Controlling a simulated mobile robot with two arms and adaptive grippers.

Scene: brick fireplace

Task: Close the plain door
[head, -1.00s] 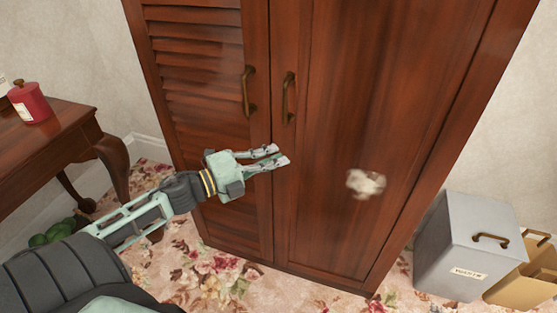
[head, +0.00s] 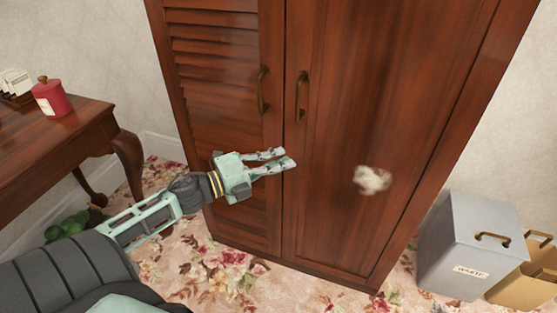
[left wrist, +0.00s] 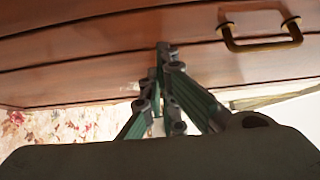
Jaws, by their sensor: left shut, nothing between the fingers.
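The plain door (head: 390,95) is the smooth right-hand door of a tall red-brown wooden cabinet, with a brass handle (head: 301,97) near its left edge. It looks flush with the louvered left door (head: 213,55), and only a thin seam shows between them. My left gripper (head: 290,158) is shut and empty, below the handles and in front of the seam. In the left wrist view its fingertips (left wrist: 165,55) are close to the wood, with a brass handle (left wrist: 262,40) to the right; I cannot tell whether they touch. My right gripper is not seen.
A wooden table (head: 75,120) with a red lidded jar (head: 51,97) stands at the left. A grey bin (head: 470,240) and a tan box (head: 528,275) stand right of the cabinet. A pale blurry patch (head: 372,180) shows over the plain door. Floral carpet lies in front.

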